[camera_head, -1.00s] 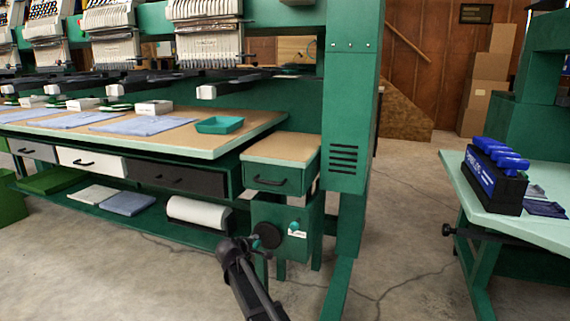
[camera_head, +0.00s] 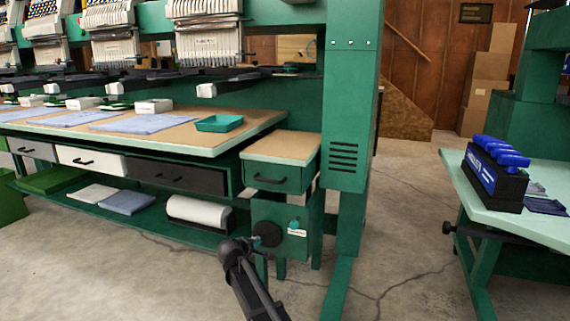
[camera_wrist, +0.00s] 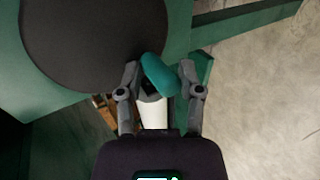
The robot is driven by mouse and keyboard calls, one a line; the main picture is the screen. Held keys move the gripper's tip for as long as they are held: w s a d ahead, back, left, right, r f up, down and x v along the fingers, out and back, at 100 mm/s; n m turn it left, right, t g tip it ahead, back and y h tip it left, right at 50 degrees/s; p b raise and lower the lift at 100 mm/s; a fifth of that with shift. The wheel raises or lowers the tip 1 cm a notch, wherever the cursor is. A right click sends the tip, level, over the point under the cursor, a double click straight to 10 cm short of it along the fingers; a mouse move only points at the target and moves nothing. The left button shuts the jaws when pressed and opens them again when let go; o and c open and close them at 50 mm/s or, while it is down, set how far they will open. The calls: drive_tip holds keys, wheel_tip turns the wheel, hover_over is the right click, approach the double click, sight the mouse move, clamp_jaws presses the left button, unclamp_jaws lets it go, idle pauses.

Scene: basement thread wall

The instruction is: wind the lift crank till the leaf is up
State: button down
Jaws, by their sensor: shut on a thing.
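The crank's teal grip (camera_wrist: 160,74) is between the two fingers of my gripper (camera_wrist: 162,84) in the wrist view. My fingers are shut on it. The dark round crank disc (camera_wrist: 90,40) lies just beyond, at the upper left. In the head view the disc (camera_head: 267,234) is on the front of a green box, and my gripper (camera_head: 250,243) is at its lower left. The grip is hidden there. The leaf, a small tan top (camera_head: 284,146), is above the box, at the right end of the long table, its top seeming slightly lower than the table's.
A teal knob (camera_head: 295,225) and a white label are on the box, right of the disc. A drawer with a dark handle (camera_head: 270,181) hangs under the leaf. The long table (camera_head: 190,135) holds a teal tray (camera_head: 219,123). Bare floor (camera_head: 400,250) lies to the right.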

sight(256, 233)
drive_tip(key=shift+w+a+r+p, duration=0.1)
drive_tip(key=shift+a+r+p, duration=0.05)
drive_tip(key=shift+r+p, duration=0.5)
drive_tip(key=shift+w+a+r+p, duration=0.15)
drive_tip(key=shift+a+r+p, duration=0.05)
drive_tip(key=shift+r+p, duration=0.45)
drive_tip(key=shift+w+a+r+p, duration=0.1)
drive_tip(key=shift+a+r+p, duration=0.05)
drive_tip(key=shift+r+p, duration=0.5)
drive_tip(key=shift+c, duration=2.2)
unclamp_jaws()
drive_tip(key=shift+s, duration=0.2)
drive_tip(key=s+a, duration=0.2)
drive_tip(key=s, duration=0.5)
drive_tip(key=shift+s+a, duration=0.2)
drive_tip(key=shift+a, duration=0.2)
